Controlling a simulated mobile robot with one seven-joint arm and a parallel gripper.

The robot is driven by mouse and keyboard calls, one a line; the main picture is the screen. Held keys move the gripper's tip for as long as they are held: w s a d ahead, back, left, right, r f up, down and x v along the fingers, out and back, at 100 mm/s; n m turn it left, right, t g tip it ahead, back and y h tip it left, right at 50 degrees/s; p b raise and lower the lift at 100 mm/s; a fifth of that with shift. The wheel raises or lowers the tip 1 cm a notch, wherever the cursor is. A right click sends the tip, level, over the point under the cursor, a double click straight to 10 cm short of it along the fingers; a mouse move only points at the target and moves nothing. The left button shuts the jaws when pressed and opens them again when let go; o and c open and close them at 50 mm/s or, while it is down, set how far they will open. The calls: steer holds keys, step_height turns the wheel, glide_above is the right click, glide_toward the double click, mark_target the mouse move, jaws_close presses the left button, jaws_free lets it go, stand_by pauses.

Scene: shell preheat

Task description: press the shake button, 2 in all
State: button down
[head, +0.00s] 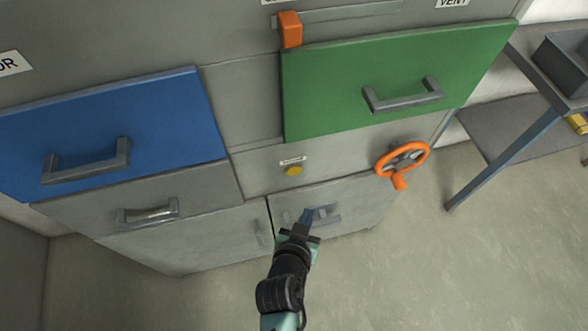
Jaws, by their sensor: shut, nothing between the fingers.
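The yellow round button (293,171) sits on a grey panel under the green door. A small white label above it is too small to read. My gripper (307,214) is shut and empty. In the picture it is below the button, in front of the grey lower door with a bar handle. It appears apart from the button; its distance from the door is hard to tell.
An orange handwheel (402,160) is right of the button. The green door (390,80) and blue door (100,130) have protruding handles. An orange lever (290,29) is above. A table (530,120) stands at right, with open floor before it.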

mark_target(298, 172)
steer(key=w+a+b, duration=0.2)
steer(key=w+b, duration=0.1)
steer(key=w, duration=0.5)
steer(key=shift+a, duration=0.35)
steer(key=shift+w, duration=0.1)
stand_by(1.6)
steer(key=shift+w+a, duration=0.15)
steer(key=shift+w, duration=0.2)
steer(key=shift+w+a+b, duration=0.15)
steer(key=shift+w+b, duration=0.25)
steer(key=shift+b, duration=0.05)
stand_by(0.5)
stand_by(0.3)
steer(key=shift+s+d+p, duration=0.35)
steer(key=shift+s+p, duration=0.05)
steer(key=shift+s, duration=0.4)
steer(key=shift+s+d+p, duration=0.25)
steer(key=shift+s+p, duration=0.05)
steer(key=shift+s, duration=0.5)
steer(key=shift+s+d+p, duration=0.25)
steer(key=shift+s+p, duration=0.1)
steer(key=shift+s, duration=0.45)
steer(key=shift+s+d+p, duration=0.25)
steer(key=shift+s+p, duration=0.05)
steer(key=shift+s, duration=0.5)
